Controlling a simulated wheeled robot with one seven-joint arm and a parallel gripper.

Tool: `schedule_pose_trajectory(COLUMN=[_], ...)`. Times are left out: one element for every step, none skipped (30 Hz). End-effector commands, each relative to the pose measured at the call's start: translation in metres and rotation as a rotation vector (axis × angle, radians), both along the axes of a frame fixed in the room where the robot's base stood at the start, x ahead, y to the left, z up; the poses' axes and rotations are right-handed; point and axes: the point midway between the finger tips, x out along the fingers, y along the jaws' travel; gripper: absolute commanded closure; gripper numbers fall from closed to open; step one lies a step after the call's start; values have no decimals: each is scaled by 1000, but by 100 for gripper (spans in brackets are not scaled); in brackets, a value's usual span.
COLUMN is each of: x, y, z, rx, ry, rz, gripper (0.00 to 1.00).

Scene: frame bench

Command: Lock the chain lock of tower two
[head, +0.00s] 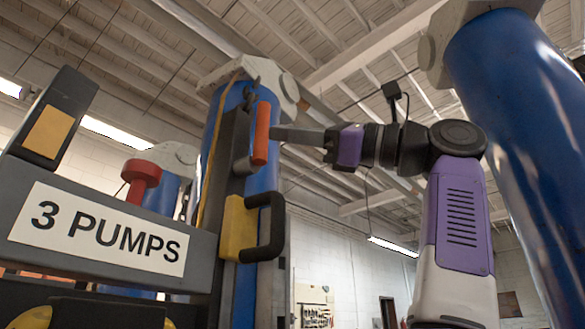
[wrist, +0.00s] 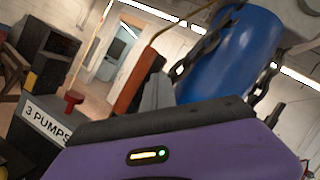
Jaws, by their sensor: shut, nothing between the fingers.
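My gripper (head: 278,134) is shut and empty. Its fingertips are at the right side of an orange-red bar (head: 261,133) on a dark upright bracket (head: 235,150), in front of a blue cylinder (head: 267,180). I cannot tell whether they touch. Dark chain links (head: 249,97) show just above the bar. In the wrist view, the grey fingers (wrist: 158,93) are beside the orange-red bar (wrist: 139,80), and a dark chain (wrist: 205,42) lies against the blue cylinder (wrist: 232,55). No label shows which cylinder is tower two.
A yellow block (head: 239,228) with a black handle (head: 271,226) sits below the bar. A panel with a "3 PUMPS" sign (head: 98,229) and a red knob (head: 140,172) are at left. Another blue cylinder (head: 525,110) stands at right, behind my arm.

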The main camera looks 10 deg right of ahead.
Motion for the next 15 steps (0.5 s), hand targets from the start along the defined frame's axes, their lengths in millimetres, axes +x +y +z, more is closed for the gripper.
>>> schedule_pose_trajectory(x=[-1, -2, -2, -3, -3, -3, -4, -4, -4, -4, -4, -5, -5, -5, -5], y=[1, 2, 3, 3, 3, 4, 4, 4, 4, 5, 5, 5, 5, 5, 5], z=[0, 1, 1, 1, 2, 2, 2, 2, 2, 3, 3, 3, 3, 3, 3], rx=[-1, -1, -1, -1, -1, -1, -1, -1, -1, -1, -1, -1, -1, -1, -1], ry=[0, 0, 0, 0, 0, 1, 1, 1, 1, 1, 1, 1, 1, 1, 1], rz=[1, 1, 1, 1, 1, 0, 0, 0, 0, 0, 0, 0, 0, 0, 0], gripper=[100, 100, 100, 100, 100, 100, 100, 100, 100, 100, 100, 100, 100, 100, 100])
